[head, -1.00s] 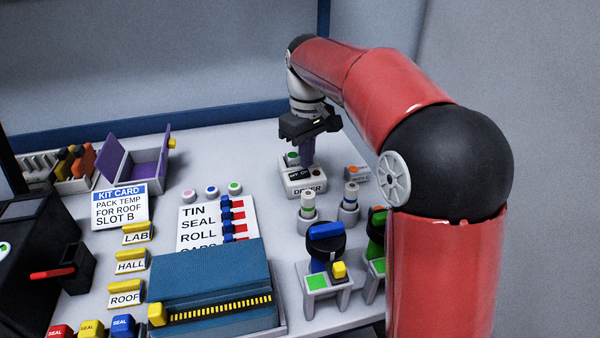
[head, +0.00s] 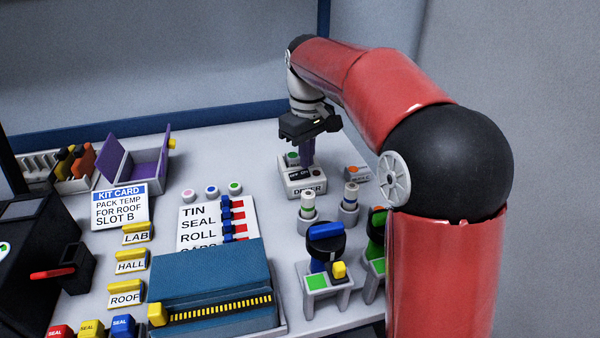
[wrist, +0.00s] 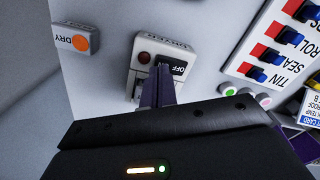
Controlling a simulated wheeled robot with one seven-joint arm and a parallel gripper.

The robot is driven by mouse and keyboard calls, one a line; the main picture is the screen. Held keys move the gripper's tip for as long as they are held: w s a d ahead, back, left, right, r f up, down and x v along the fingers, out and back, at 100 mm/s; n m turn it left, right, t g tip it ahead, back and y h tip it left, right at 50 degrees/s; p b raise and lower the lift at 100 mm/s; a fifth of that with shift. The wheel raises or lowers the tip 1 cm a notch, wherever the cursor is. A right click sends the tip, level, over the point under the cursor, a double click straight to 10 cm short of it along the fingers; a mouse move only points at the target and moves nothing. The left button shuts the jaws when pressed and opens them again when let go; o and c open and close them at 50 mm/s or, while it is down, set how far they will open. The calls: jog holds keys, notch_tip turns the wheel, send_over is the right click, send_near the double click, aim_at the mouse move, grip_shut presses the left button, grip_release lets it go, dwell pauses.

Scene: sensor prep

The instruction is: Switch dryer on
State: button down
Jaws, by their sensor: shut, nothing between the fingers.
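The dryer switch box (head: 304,187) is a pale box labelled DRYER at the back right of the table. It also shows in the wrist view (wrist: 137,75), with a dark rocker marked OFF (wrist: 172,66) and a dark red, unlit-looking lamp (wrist: 144,57). My gripper (head: 307,165) points down over the box, its purple fingers shut with nothing between them. In the wrist view the fingertips (wrist: 160,75) are at the rocker and hide part of it. I cannot tell whether they touch it.
A small grey block with an orange button (wrist: 80,43), marked DRY, stands beside the box. Two capped vials (head: 308,205) stand in front of it. A label sheet (head: 200,225) with blue and red switches lies to the left. Table between is clear.

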aim_at(307, 171)
jog(key=shift+f+b, duration=0.55)
jog(key=shift+f, duration=0.4)
dwell(0.5)
notch_tip(307, 171, up, 7)
jog(key=p, duration=0.7)
jog(key=shift+r, duration=0.1)
dwell(0.5)
